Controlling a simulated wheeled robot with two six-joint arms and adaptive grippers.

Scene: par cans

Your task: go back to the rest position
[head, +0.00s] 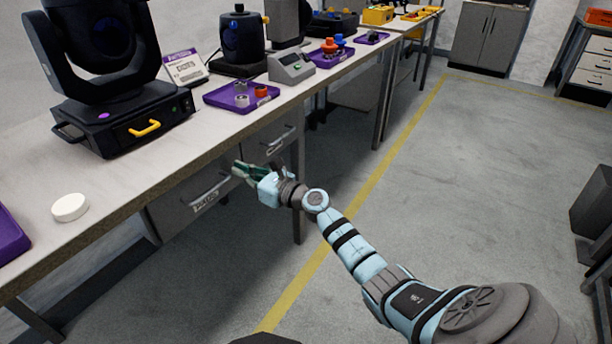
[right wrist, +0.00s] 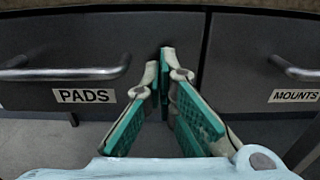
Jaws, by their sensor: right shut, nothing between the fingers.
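My right gripper (head: 240,170) is in front of the bench, below the height of its top. Its green-padded fingers converge in the right wrist view (right wrist: 160,72), shut with nothing between them. They point toward the drawer fronts under the bench. The PADS drawer (head: 190,200) is on the left; it also shows in the right wrist view (right wrist: 60,60). The MOUNTS drawer (right wrist: 265,65) is on the right. Both drawers look closed, and the fingers are clear of both handles. My left gripper is not in view.
The bench top (head: 150,165) carries a black moving-head light (head: 115,100), a white puck (head: 70,207), a purple tray (head: 225,98) with small parts, and a grey box with a display (head: 290,67). The floor (head: 470,190) to the right is open, with a yellow line.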

